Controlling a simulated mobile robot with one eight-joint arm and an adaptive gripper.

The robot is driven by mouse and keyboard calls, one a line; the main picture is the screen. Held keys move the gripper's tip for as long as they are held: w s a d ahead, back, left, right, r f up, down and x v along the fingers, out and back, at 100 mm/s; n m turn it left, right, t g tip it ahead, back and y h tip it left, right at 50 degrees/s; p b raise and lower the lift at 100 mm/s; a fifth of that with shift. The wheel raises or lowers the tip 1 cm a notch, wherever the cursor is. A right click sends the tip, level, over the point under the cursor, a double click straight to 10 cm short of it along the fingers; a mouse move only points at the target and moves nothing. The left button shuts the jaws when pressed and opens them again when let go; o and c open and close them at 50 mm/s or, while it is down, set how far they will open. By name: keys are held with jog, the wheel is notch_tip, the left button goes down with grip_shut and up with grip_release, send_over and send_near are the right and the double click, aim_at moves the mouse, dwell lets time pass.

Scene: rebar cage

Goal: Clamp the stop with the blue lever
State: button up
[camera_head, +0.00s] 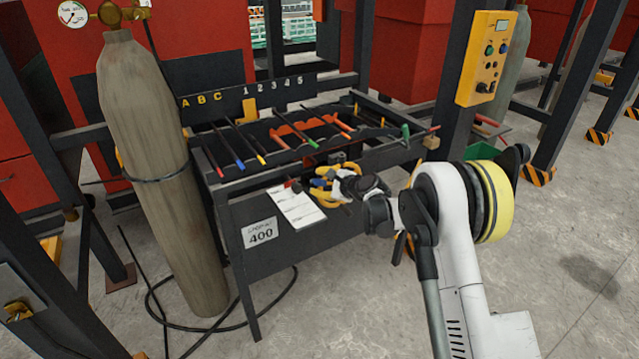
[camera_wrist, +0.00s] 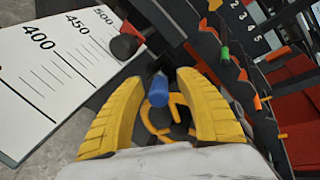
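The blue lever (camera_wrist: 158,91) shows in the wrist view between the two yellow fingers of my gripper (camera_wrist: 160,82). The fingers are open, and a gap seems to show on each side of the lever. The stop's body is dark and partly hidden by the lever and fingers. In the head view the blue lever (camera_head: 318,183) is a small patch beside my gripper (camera_head: 340,180), at the bench's front edge. Whether the lever stands clamped or loose I cannot tell.
A white scale plate (camera_wrist: 60,75) lies left of the fingers, with a red-ended dark knob (camera_wrist: 127,43) close by. Coloured rods (camera_head: 225,145) lie across the bench behind. A gas cylinder (camera_head: 150,170) stands left. Open floor (camera_head: 340,310) lies in front.

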jog(key=v, duration=1.2)
jog(key=shift+d, duration=0.1)
